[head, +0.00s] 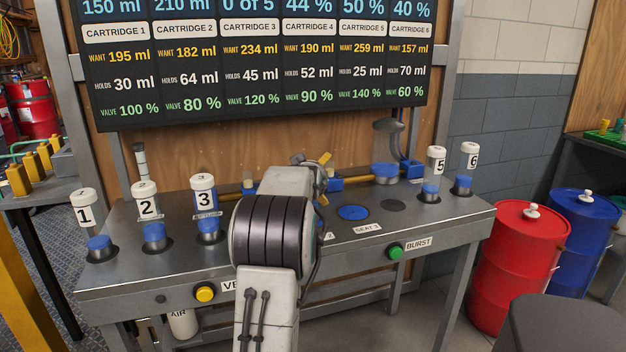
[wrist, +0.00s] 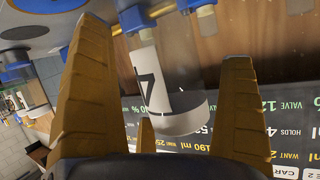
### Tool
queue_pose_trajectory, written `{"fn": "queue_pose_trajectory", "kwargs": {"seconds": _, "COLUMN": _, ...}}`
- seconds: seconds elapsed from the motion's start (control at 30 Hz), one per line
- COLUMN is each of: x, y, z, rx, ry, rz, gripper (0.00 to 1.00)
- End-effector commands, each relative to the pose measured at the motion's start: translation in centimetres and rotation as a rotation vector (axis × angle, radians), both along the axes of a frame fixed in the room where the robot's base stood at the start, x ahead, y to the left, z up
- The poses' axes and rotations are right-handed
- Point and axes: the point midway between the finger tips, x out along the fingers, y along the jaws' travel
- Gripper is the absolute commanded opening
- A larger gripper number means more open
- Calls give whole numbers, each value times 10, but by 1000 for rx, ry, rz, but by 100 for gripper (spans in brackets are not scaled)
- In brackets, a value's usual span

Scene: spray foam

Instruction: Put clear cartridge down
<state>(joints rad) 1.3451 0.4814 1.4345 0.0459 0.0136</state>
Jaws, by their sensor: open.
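A cartridge with a white cap (wrist: 180,117) and a dark numeral on its white label (wrist: 148,78) is between the yellow fingers of my gripper (wrist: 165,45) in the wrist view. It appears upside down there. The fingers are open, with gaps beside the cartridge. I cannot tell whether its base touches a seat. In the head view my arm hides this cartridge and most of my gripper. Clear cartridges with white caps, such as 5 (head: 436,160) and 6 (head: 468,157), stand at the bench's right. Cartridges 1 (head: 87,208), 2 (head: 148,204) and 3 (head: 204,192) stand at the left.
The grey metal bench (head: 300,275) carries a blue round seat (head: 353,213) and a dark round seat (head: 393,205), both empty. A yellow button (head: 205,294) and green button (head: 394,252) are on its front. The display (head: 255,65) hangs behind it.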

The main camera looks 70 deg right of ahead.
Motion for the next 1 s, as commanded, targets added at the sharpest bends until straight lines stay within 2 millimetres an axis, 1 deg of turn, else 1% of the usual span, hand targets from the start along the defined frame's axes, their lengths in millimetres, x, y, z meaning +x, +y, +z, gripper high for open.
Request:
{"fn": "queue_pose_trajectory", "kwargs": {"seconds": 0.2, "x": 0, "y": 0, "z": 0, "rx": 0, "ry": 0, "rz": 0, "gripper": 100}}
{"fn": "queue_pose_trajectory", "kwargs": {"seconds": 0.33, "x": 0, "y": 0, "z": 4, "rx": 0, "ry": 0, "rz": 0, "gripper": 100}}
{"fn": "queue_pose_trajectory", "kwargs": {"seconds": 0.43, "x": -2, "y": 7, "z": 6, "rx": -1, "ry": 0, "rz": 0, "gripper": 100}}
{"fn": "queue_pose_trajectory", "kwargs": {"seconds": 0.57, "x": -5, "y": 22, "z": 12, "rx": -2, "ry": 0, "rz": 0, "gripper": 100}}
{"fn": "queue_pose_trajectory", "kwargs": {"seconds": 0.8, "x": -14, "y": 58, "z": 28, "rx": -3, "ry": 0, "rz": -1, "gripper": 100}}
{"fn": "queue_pose_trajectory", "kwargs": {"seconds": 1.0, "x": -20, "y": 84, "z": 38, "rx": -1, "ry": 0, "rz": -1, "gripper": 100}}
